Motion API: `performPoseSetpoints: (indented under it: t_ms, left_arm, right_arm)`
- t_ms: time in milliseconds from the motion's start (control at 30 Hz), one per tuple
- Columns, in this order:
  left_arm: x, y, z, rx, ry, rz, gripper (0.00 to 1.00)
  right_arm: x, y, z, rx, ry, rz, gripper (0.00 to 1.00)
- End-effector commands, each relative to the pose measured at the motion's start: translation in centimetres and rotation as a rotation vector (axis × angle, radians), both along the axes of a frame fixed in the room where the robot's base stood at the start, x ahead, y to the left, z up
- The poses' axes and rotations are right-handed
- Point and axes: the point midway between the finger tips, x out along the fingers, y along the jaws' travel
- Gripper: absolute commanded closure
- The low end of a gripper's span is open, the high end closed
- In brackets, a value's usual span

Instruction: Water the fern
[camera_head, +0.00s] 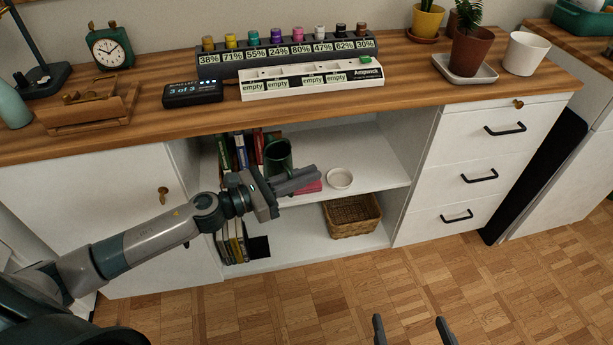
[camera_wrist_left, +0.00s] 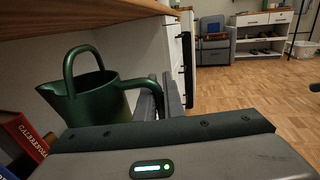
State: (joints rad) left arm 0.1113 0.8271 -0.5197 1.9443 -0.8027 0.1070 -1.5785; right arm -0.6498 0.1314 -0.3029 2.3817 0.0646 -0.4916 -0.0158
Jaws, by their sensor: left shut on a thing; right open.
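A dark green watering can (camera_head: 277,153) is in the open shelf of the desk. In the left wrist view the can (camera_wrist_left: 98,103) is upright, spout to the left, side handle to the right. My left gripper (camera_head: 300,180) reaches into the shelf and is shut on that handle, its fingers (camera_wrist_left: 160,98) around it. Whether the can's base touches the shelf is hidden. My right gripper (camera_head: 410,328) is open and empty over the floor. A green plant (camera_head: 468,14) stands in a brown pot (camera_head: 470,52) on a white saucer; its top is cut off, so I cannot tell whether it is the fern.
Books (camera_head: 240,150), a small white bowl (camera_head: 339,179) and a wicker basket (camera_head: 352,215) are in the shelf. The desktop above carries a pill-like rack (camera_head: 285,58), a white tray (camera_head: 312,82), a clock (camera_head: 110,47), a white pot (camera_head: 525,53) and a yellow pot (camera_head: 427,21).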

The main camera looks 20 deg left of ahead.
Motion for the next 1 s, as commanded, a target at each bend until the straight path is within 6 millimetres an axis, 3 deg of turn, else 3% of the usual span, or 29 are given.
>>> performPoseSetpoints:
  t_ms: [1000]
  left_arm:
    - [-3.3,-0.7,6.2,-0.009,-0.004,0.559,1.00]
  right_arm:
    - [-0.1,0.1,0.0,0.002,0.002,0.000,0.03]
